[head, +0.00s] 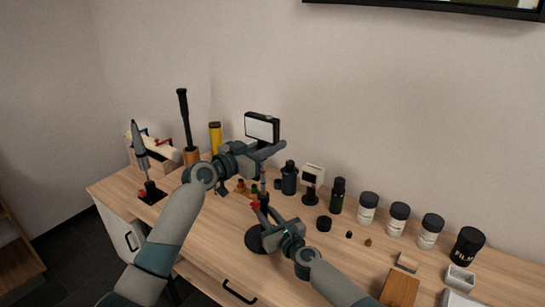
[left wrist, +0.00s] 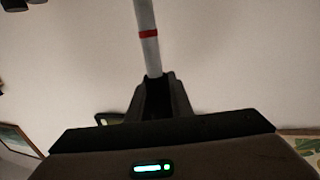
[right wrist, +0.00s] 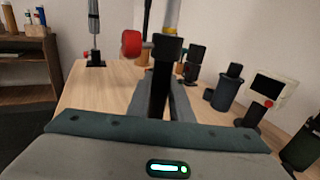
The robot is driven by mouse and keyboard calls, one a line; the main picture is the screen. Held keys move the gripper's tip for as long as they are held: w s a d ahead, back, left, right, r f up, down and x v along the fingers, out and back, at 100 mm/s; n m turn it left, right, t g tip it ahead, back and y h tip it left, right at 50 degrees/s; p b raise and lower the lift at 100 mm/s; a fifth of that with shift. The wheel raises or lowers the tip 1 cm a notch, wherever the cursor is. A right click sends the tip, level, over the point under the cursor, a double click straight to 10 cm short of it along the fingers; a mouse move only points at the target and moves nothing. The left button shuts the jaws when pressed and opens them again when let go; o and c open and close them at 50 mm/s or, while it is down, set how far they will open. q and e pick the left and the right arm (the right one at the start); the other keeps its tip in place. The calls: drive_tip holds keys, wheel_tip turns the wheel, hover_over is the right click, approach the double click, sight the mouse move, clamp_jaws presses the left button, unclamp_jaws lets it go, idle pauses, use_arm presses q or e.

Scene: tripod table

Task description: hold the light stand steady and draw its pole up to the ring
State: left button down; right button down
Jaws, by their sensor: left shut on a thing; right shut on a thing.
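The light stand has a round black base (head: 254,238) on the table, a dark lower tube (right wrist: 160,95) with a red knob (right wrist: 131,43), and a thinner pole (head: 263,183). A lit panel (head: 262,128) shows at its top. My left gripper (head: 264,154) is shut on the pole just below the panel. In the left wrist view the pale pole carries a red ring (left wrist: 148,34), apart from the jaws. My right gripper (head: 267,221) is shut on the lower tube, below the knob and collar (right wrist: 168,48). The stand looks upright. The ring's distance from the collar cannot be told.
Dark bottles (head: 289,178), a small white-faced device (head: 312,178) and several labelled jars (head: 398,216) stand right of the stand. A yellow cylinder (head: 215,138) and a second upright tool (head: 141,150) are at left. A wooden block (head: 399,289) lies at front right.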

use_arm(q)
drive_tip(key=shift+r, duration=0.1)
use_arm(e)
drive_tip(key=shift+f, duration=0.1)
use_arm(q)
drive_tip(key=c, duration=1.6)
unclamp_jaws()
drive_tip(key=shift+o, duration=0.2)
drive_tip(key=v, duration=1.2)
use_arm(e)
drive_tip(key=c, duration=1.5)
unclamp_jaws()
drive_tip(key=shift+s, duration=0.1)
